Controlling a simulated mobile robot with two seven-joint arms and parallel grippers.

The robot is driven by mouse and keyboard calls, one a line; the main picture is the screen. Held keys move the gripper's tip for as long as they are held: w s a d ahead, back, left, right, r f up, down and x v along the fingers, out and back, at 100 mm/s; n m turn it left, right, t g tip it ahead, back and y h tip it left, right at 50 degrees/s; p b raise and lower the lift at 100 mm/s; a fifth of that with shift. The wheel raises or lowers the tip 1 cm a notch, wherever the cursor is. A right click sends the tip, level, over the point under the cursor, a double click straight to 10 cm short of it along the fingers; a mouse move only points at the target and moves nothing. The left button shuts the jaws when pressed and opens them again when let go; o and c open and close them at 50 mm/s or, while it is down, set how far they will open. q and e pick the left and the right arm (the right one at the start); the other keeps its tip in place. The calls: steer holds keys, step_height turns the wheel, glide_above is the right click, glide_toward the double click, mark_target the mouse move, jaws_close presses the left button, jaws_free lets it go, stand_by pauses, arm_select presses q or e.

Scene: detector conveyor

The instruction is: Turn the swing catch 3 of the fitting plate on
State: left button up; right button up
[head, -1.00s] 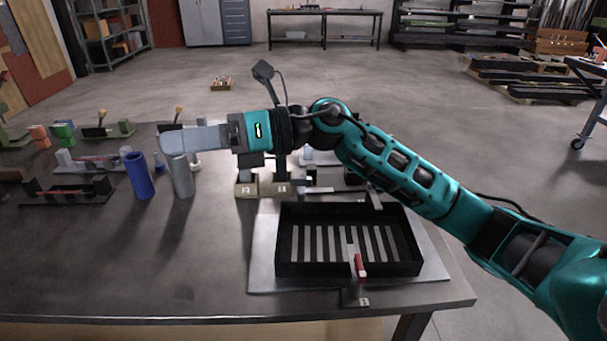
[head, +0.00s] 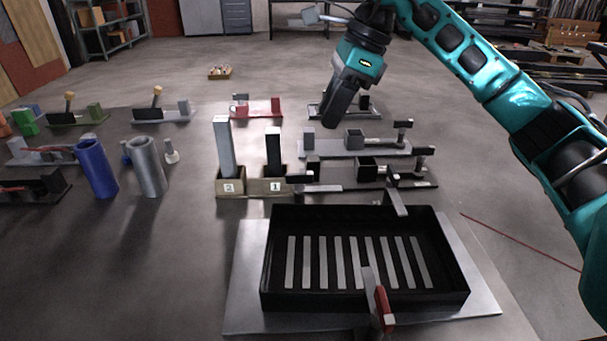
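A flat grey metal plate (head: 243,300), which I take as the fitting plate, lies at the front of the table. A black open tray (head: 282,298) with several pale slats sits on it. A catch with a red handle (head: 382,308) stands at the tray's front edge, its bar reaching over the front wall. A second catch with a grey bar (head: 396,203) lies across the back wall. No catch numbers are readable. My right gripper (head: 338,104) is above the table behind the tray, apart from both catches. Its fingers overlap from this angle. My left gripper is out of view.
Behind the tray stand two numbered boxes (head: 229,188) holding upright blocks, and several grey and black fixtures (head: 350,147). A blue cylinder (head: 97,168) and a grey cylinder (head: 148,167) stand at left. The table front left is clear.

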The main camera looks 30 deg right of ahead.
mark_target(300, 174)
steer(key=b+x, duration=0.1)
steer(key=x, duration=1.2)
steer(key=shift+s+a, duration=0.1)
steer(key=shift+r, duration=0.1)
jaws_close()
stand_by(0.9)
